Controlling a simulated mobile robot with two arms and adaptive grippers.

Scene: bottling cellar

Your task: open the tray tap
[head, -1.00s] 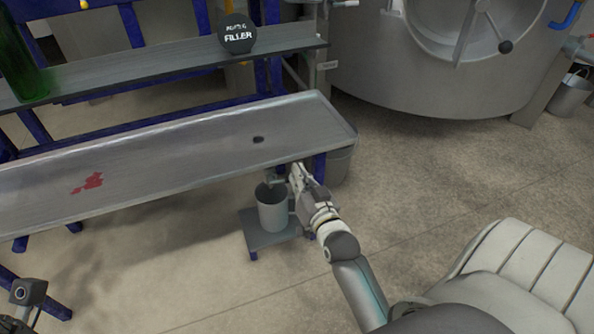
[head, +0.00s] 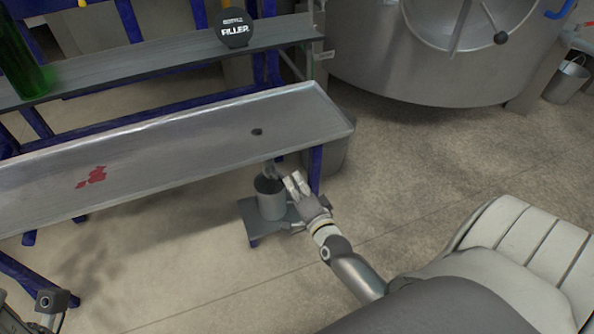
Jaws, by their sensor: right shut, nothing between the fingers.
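The long metal drip tray (head: 190,148) has a dark drain hole near its right end. Under that end, the small grey tray tap (head: 268,172) is partly visible above a grey bucket (head: 271,203). Its handle is too small and covered to read. My right gripper (head: 291,181) is shut and empty, just right of the tap and beside the bucket's rim. I cannot tell whether it touches the tap. A dark part of my left arm shows at the lower left corner; the left gripper's fingers cannot be made out.
The bucket stands on a low grey platform (head: 250,215). A blue frame leg (head: 315,170) and another container are close behind my right gripper. A shelf with a green bottle (head: 22,65) and a round black filler sign (head: 236,30) is above. A large steel tank (head: 400,65) stands behind.

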